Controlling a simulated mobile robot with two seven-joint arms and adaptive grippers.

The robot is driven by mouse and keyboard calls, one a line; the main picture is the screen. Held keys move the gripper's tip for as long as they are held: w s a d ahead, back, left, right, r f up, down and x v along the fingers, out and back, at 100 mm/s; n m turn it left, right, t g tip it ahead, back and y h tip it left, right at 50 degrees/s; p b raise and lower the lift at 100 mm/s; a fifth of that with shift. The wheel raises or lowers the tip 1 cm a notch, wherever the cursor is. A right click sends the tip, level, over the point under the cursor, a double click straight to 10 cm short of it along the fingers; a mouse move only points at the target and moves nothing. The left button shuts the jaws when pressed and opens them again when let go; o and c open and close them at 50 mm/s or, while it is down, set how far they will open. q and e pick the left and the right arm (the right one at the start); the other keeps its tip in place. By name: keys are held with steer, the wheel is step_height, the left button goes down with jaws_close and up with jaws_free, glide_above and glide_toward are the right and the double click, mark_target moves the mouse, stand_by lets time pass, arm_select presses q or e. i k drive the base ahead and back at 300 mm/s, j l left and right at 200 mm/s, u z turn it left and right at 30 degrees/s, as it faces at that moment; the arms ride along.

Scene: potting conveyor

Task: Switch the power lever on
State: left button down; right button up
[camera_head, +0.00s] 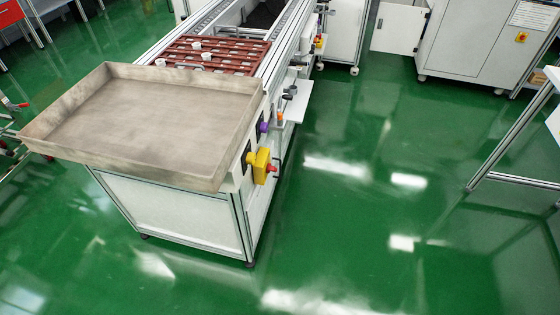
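On the right side of the conveyor's near end sits a yellow box (260,160) with a small red part (271,169) sticking out to the right. It may carry the power lever, but I cannot make out a lever or its position. Dark panels are partly visible beside it. A purple part (263,127), an orange part (280,117) and dark knobs (288,95) sit further back along the same side. Neither of my grippers shows in the head view.
A large beige tray (105,160) sits on the conveyor's near end, with red racks (212,56) behind it. A white cabinet (470,42) stands at the back right and a white table (515,180) at the right edge. The green floor (370,200) between them is clear.

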mark_target(270, 168)
steer(key=u, duration=0.45)
steer(key=i+l+u, duration=0.3)
steer(key=l, duration=0.55)
steer(key=i+l+u, duration=0.1)
steer(key=l+u, duration=0.25)
steer(key=l, duration=0.5)
steer(key=l+u, duration=0.3)
steer(key=l, duration=0.6)
steer(key=i+l, duration=0.1)
steer(key=l, duration=1.85)
steer(key=u, duration=0.05)
